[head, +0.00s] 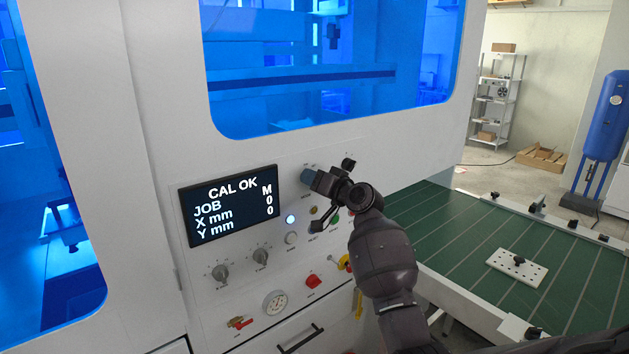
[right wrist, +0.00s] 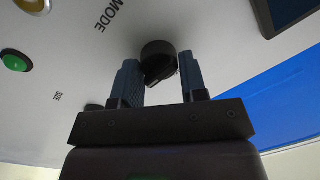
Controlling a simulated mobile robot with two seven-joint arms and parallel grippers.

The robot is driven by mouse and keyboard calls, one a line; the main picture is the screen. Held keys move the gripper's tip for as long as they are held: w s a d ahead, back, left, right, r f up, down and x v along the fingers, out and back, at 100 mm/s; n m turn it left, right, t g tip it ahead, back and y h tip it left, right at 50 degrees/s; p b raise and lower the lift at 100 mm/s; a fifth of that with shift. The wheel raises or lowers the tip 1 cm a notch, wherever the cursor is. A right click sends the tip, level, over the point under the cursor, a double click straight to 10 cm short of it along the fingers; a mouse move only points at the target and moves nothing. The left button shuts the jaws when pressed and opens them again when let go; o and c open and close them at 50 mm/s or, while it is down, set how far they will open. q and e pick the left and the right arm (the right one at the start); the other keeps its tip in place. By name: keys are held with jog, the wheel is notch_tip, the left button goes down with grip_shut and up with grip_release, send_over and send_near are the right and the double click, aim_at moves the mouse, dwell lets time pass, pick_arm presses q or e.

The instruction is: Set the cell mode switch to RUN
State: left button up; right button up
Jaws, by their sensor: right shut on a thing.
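The cell mode switch is a round black knob (right wrist: 160,61) on the white panel, with the word MODE printed beside it in the right wrist view. My right gripper (right wrist: 160,85) has its two fingers on either side of this knob and is shut on it. In the head view my right gripper (head: 308,178) reaches the panel just right of the display and hides the knob. The knob's pointer and its position marks cannot be read. My left gripper is not in view.
A display (head: 230,205) reads CAL OK. Below the gripper sit a green button (right wrist: 15,62), a lit white button (head: 290,219), grey knobs (head: 219,272) and a red switch (head: 313,281). A green conveyor table (head: 465,240) with a perforated plate (head: 516,266) lies to the right.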

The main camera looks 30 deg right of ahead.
pick_arm(q)
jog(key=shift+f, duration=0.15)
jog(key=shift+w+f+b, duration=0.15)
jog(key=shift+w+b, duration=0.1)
jog(key=shift+b, duration=0.4)
pick_arm(e)
jog(key=n, duration=0.8)
jog(key=n+h, duration=0.1)
jog(key=n, duration=0.7)
jog(key=shift+a+r+n+g, duration=0.1)
jog(key=shift+n+g, duration=0.3)
jog(key=shift+h, duration=0.3)
jog(key=o, duration=0.9)
